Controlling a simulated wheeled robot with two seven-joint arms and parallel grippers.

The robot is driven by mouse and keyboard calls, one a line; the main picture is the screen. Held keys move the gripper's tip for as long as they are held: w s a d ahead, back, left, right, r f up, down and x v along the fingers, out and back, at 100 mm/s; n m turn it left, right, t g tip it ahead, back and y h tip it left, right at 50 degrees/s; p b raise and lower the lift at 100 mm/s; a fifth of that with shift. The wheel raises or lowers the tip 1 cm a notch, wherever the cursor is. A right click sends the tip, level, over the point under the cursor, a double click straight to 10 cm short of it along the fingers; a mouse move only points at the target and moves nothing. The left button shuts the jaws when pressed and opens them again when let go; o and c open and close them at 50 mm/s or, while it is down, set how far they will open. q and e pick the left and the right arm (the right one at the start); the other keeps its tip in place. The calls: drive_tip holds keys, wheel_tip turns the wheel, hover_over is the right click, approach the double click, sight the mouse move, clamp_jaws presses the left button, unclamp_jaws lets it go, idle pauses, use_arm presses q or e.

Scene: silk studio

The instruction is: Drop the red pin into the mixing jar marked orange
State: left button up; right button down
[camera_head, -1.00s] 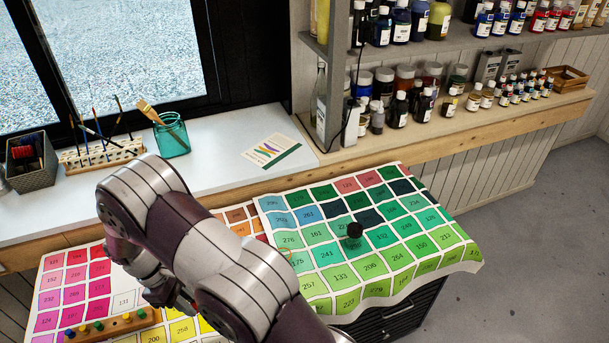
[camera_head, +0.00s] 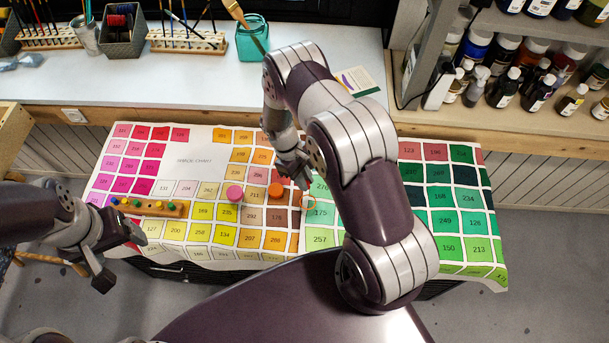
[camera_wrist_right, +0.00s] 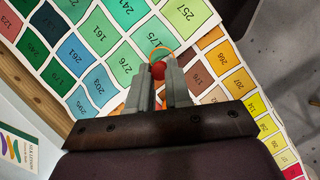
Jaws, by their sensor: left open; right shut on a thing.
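My right gripper (camera_head: 300,178) is over the colour chart. In the right wrist view its fingers (camera_wrist_right: 160,88) are shut on a small round red pin (camera_wrist_right: 158,70). A thin orange ring (camera_head: 309,203) shows just beside this gripper. It looks like the marking of a clear jar, but the jar's walls are hard to make out. In the right wrist view the ring (camera_wrist_right: 160,50) appears just beyond the pin and partly behind it; I cannot tell the height between them. My left gripper (camera_head: 118,260) is open and empty, in front of the wooden pin block (camera_head: 172,210).
The pin block holds several coloured pins. A pink round piece (camera_head: 234,193) and an orange one (camera_head: 276,191) stand on the chart (camera_head: 195,160), left of the ring. Behind is a white counter (camera_head: 120,85) with a teal brush jar (camera_head: 251,40). Paint bottles (camera_head: 510,85) stand at right.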

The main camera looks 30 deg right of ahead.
drive_tip(key=x, duration=0.1)
drive_tip(key=b+x, duration=0.1)
drive_tip(key=shift+w+d+f, duration=0.15)
drive_tip(key=shift+w+f, duration=0.05)
drive_tip(key=shift+f, duration=0.2)
wheel_tip(320, 180, down, 5)
drive_tip(key=b, duration=0.4)
drive_tip(key=shift+w+r, duration=0.1)
drive_tip(key=shift+r, duration=0.05)
idle(0.4)
drive_tip(key=c, duration=1)
unclamp_jaws()
